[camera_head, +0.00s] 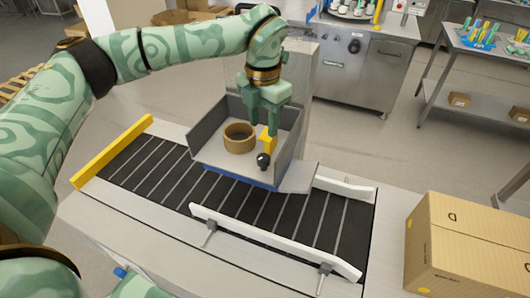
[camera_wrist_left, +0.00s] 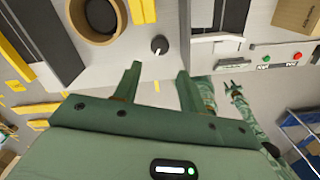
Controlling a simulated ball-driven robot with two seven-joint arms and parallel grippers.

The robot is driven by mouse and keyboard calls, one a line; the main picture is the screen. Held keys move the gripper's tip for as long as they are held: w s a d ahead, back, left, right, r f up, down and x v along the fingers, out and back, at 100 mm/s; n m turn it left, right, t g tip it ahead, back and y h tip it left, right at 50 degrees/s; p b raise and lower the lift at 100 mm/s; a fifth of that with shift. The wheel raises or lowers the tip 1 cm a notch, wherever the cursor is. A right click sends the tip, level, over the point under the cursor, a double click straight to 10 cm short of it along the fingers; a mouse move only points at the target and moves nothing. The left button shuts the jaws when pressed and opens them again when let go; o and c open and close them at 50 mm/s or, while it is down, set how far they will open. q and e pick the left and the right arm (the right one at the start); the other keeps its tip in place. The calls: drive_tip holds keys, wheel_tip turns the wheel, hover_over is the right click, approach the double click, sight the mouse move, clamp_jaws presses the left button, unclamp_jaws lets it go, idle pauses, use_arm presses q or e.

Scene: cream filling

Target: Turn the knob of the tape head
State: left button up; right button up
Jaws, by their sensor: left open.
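The tape head (camera_head: 195,127) is a grey open-sided housing with a brown tape roll (camera_head: 239,138) inside, standing over the conveyor. Its black round knob (camera_head: 263,160) is at the front, below a yellow part (camera_head: 267,143). My left gripper (camera_head: 264,130) is above the knob, pointing down, open and empty. In the left wrist view the knob (camera_wrist_left: 159,45) lies just beyond the two fingertips (camera_wrist_left: 159,72), roughly centred between them, and no contact shows. A green patterned arm with a small gripper (camera_wrist_left: 234,90), seemingly my right one, shows at the right of the wrist view, too small to read.
The conveyor (camera_head: 150,165) has a yellow rail (camera_head: 112,152) at left and white guide rails (camera_head: 270,240) at right. A closed cardboard box (camera_head: 470,245) stands at the right. Steel benches are behind. The tape head's side walls flank the gripper.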

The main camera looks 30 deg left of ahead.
sight(263, 157)
use_arm(q)
wheel_tip(263, 157, down, 11)
drive_tip(key=shift+r, duration=0.1)
drive_tip(key=c, duration=0.7)
